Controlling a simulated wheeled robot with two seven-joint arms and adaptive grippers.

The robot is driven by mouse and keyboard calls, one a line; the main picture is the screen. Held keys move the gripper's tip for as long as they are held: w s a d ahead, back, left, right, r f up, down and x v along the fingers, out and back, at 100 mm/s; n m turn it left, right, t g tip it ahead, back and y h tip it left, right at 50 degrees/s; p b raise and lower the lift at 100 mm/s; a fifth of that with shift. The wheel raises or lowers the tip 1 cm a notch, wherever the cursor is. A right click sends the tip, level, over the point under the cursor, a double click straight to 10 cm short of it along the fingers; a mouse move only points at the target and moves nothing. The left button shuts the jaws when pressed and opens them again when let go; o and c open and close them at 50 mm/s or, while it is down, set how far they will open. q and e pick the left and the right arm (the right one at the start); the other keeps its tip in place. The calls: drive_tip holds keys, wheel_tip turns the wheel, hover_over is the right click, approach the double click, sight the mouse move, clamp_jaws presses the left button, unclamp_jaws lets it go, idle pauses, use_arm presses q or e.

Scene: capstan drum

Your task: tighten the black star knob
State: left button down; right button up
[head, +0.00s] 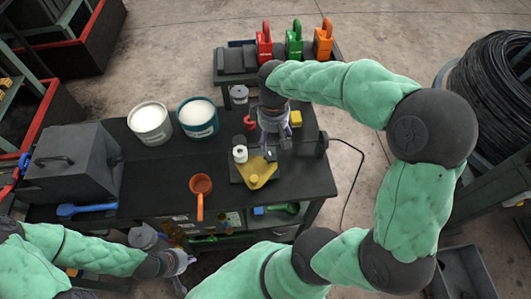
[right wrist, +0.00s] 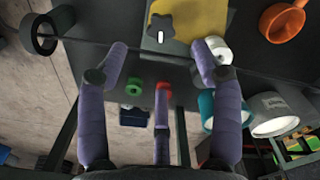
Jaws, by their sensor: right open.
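The black star knob (right wrist: 160,29) shows at the top of the right wrist view, against a yellow plate (right wrist: 192,18). In the head view the yellow plate (head: 257,173) lies on the dark bench, and I cannot make out the knob there, close to my gripper. My right gripper (right wrist: 160,62) is open, its purple fingers spread wide with nothing between them. In the head view this gripper (head: 276,140) hangs just behind the yellow plate. My left gripper (head: 183,262) is low at the bench's front edge; its jaws are too small to read.
Two white-filled tubs (head: 151,122) (head: 198,117), an orange funnel-like cup (head: 201,184) and a grey box (head: 72,165) stand on the bench. A black disc (head: 322,143) is at the right edge. Red, green and orange padlock-shaped things (head: 294,41) stand behind.

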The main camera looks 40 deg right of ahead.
sight(272, 157)
wheel_tip(272, 157, down, 10)
drive_tip(key=shift+f+b, duration=0.2)
drive_tip(key=shift+b, duration=0.4)
drive_tip(key=shift+d, duration=0.1)
drive_tip(key=shift+c, duration=0.3)
drive_tip(key=c, duration=1)
drive_tip(key=shift+c, duration=0.2)
drive_tip(key=shift+f, duration=0.1)
